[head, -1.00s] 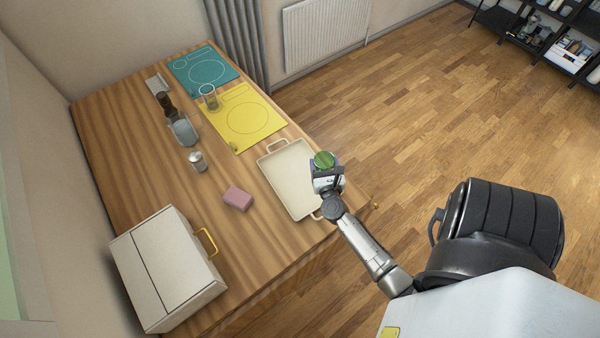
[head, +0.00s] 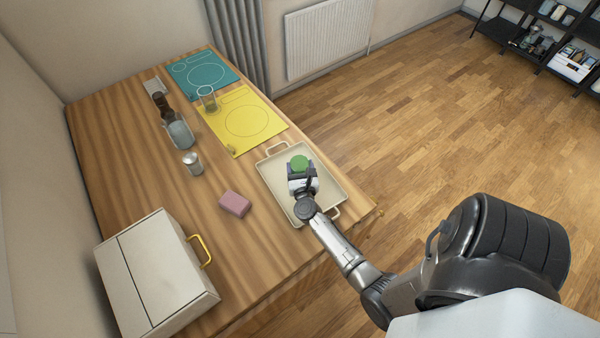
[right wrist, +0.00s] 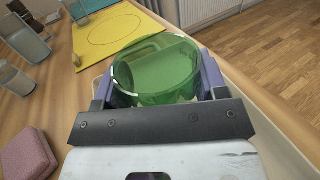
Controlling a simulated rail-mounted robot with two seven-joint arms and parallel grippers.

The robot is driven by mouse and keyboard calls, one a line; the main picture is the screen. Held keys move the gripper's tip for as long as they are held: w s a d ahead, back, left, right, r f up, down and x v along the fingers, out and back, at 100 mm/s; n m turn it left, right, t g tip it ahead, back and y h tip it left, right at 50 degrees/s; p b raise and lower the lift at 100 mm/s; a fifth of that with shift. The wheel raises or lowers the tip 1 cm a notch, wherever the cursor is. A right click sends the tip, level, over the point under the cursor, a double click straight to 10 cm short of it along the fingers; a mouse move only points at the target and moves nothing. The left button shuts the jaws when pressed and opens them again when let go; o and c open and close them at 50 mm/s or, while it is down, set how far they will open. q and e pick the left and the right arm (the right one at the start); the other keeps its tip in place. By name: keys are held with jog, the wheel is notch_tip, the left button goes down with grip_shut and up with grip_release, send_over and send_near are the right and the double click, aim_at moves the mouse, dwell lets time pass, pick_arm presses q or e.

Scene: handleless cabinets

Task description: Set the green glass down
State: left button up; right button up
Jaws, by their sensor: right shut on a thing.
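The green glass (head: 299,162) is held in my right gripper (head: 301,172), over the cream tray (head: 328,174) in the head view. In the right wrist view the green glass (right wrist: 155,70) sits between the two fingers, its open rim toward the camera. My right gripper (right wrist: 157,88) is shut on it there. I cannot tell whether the base of the glass touches the tray. My left gripper is not in view.
A yellow mat (head: 243,119) with a clear glass (head: 208,98) and a teal mat (head: 203,74) lie beyond the tray. A pink block (head: 235,204), a metal shaker (head: 193,163) and a white drawer box (head: 155,275) stand left. Bare table lies between.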

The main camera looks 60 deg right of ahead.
jog(key=shift+f+b, duration=0.4)
jog(key=shift+f, duration=0.55)
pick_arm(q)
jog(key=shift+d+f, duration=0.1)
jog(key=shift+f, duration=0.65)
pick_arm(e)
jog(key=shift+r, duration=0.1)
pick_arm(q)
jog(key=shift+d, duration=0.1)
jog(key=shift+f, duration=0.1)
pick_arm(e)
jog(key=shift+f, duration=0.25)
jog(key=o, duration=1)
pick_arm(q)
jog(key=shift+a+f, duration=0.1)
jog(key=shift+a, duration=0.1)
pick_arm(e)
jog(key=shift+o, duration=0.2)
